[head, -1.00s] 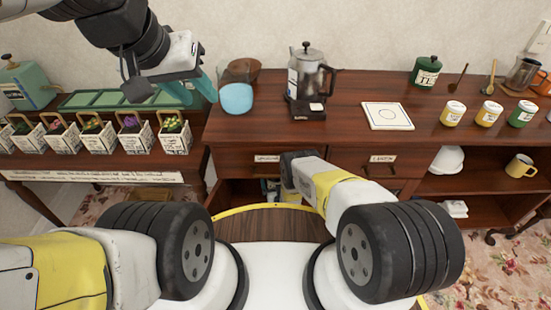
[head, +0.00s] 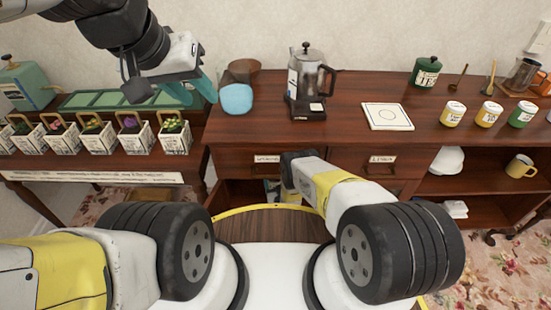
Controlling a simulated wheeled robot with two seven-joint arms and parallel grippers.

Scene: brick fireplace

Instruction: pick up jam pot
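Three small labelled jars stand in a row on the right of the wooden cabinet top: a left yellow jar (head: 453,114), a middle yellow jar (head: 487,114) and a green jar (head: 522,114). The labels are too small to read, so I cannot tell which one is the jam pot. My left gripper (head: 192,90), with teal fingers, hangs at upper left above the planter table, far from the jars. Its fingers look apart, with nothing between them. My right arm points down towards the cabinet's front, and its gripper is hidden.
A French press (head: 307,85), a blue cup (head: 236,98), a white square tile (head: 388,116) and a green canister (head: 426,72) stand on the cabinet top. Several small planters (head: 97,137) line the left table. Bare wood lies between the tile and the jars.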

